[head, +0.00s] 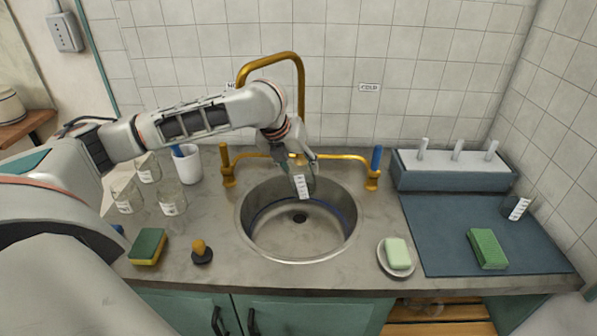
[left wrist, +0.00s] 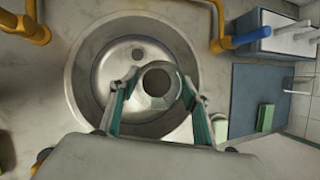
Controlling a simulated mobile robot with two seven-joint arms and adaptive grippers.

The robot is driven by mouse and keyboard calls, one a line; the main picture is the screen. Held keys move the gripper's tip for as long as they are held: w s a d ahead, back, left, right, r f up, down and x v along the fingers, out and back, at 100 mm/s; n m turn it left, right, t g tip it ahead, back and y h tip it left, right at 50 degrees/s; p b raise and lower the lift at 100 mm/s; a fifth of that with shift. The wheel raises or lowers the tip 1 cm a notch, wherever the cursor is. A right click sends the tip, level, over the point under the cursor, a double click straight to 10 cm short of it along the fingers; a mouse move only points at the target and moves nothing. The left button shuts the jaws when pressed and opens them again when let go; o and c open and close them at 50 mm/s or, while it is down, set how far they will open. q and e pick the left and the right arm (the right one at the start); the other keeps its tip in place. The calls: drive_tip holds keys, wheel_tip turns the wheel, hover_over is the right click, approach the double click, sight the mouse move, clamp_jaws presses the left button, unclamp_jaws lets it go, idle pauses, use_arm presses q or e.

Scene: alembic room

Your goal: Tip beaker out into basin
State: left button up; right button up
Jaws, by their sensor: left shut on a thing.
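My left gripper (head: 303,168) is shut on a clear glass beaker (head: 301,184) with a white label, held over the back part of the round steel basin (head: 280,247). In the left wrist view the beaker (left wrist: 158,84) sits between the two fingers of the left gripper (left wrist: 160,100), with the basin (left wrist: 85,85) beneath. In the head view the beaker looks roughly upright, with perhaps a slight tilt. I cannot tell whether anything is in it. My right gripper is not in view.
A brass tap (head: 303,95) arches behind the basin. Several glass beakers (head: 171,197) stand left near a white cup (head: 188,165). A sponge (head: 148,246), a stopper (head: 201,252) and a soap dish (head: 396,270) flank the basin. A blue mat (head: 440,255) lies right, below a pegged rack (head: 455,178).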

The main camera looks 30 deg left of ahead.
use_arm(q)
drive_tip(key=shift+t+h+b, duration=0.6)
drive_tip(key=shift+h+b, duration=0.3)
drive_tip(key=shift+b, duration=0.35)
drive_tip(key=shift+r+n, duration=0.25)
drive_tip(key=shift+n, duration=0.05)
drive_tip(key=shift+r+p, duration=0.3)
drive_tip(key=shift+p, duration=0.7)
drive_tip(key=p, duration=0.3)
drive_tip(key=shift+f+g+y, duration=0.15)
drive_tip(key=shift+g+y, duration=0.15)
drive_tip(key=shift+w+d+y, duration=0.1)
drive_tip(key=shift+d+y, duration=0.05)
drive_tip(key=shift+y, duration=0.25)
drive_tip(key=shift+m+g+y, duration=0.4)
drive_tip(key=shift+g, duration=0.1)
drive_tip(key=shift+g+y, duration=0.4)
drive_tip(key=shift+y, duration=0.3)
